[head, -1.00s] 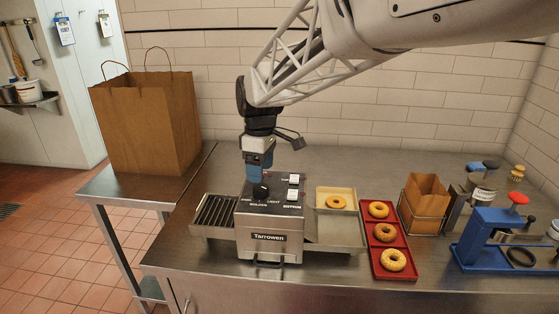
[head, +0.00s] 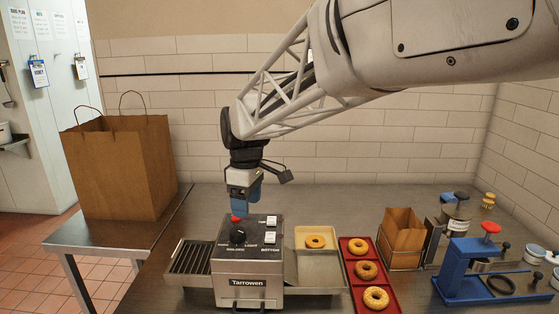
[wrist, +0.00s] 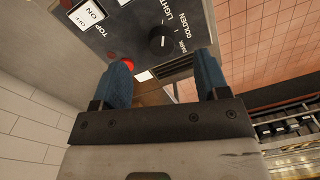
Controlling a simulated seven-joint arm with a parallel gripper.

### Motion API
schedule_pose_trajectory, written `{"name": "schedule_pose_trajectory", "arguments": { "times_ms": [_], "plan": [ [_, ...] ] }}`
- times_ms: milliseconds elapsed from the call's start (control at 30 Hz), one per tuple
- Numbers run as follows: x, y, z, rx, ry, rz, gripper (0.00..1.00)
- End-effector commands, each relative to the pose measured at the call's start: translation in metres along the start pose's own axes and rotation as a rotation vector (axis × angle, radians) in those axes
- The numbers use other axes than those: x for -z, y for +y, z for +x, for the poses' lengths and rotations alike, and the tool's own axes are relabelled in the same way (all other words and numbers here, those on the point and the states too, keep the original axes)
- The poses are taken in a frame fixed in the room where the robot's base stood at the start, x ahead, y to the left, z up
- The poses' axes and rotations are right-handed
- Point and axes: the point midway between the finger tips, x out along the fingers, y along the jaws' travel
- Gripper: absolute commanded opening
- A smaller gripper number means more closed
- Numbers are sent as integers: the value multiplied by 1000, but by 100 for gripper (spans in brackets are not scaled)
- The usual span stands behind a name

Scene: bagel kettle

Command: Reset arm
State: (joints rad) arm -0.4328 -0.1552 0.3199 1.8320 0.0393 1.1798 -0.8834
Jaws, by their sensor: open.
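My gripper (head: 243,204) hangs pointing down just above the control panel of the Tarrowen toaster (head: 248,284). Its two blue fingers are apart with nothing between them, as the wrist view also shows (wrist: 163,75). A red button (head: 235,217) lies just below the fingertips; in the wrist view the red button (wrist: 128,64) shows beside one finger. A black dial (head: 238,235) and two white switches labelled top and bottom are on the same panel.
A bagel (head: 316,241) lies on the pale tray right of the toaster; three more sit in the red tray (head: 354,288). A large paper bag (head: 120,165) stands at left. A small bag (head: 403,238) and blue press (head: 468,275) stand right. Open space lies above the counter.

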Motion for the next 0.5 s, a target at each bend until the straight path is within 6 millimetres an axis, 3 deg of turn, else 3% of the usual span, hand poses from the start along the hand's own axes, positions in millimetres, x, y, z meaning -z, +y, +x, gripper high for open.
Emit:
{"name": "schedule_pose_trajectory", "arguments": {
  "times_ms": [267, 500],
  "plan": [
    [-85, -22, -9, -45, 33, 254, 68],
    [-162, -53, -6, -88, 71, 514, 68]
  ]
}}
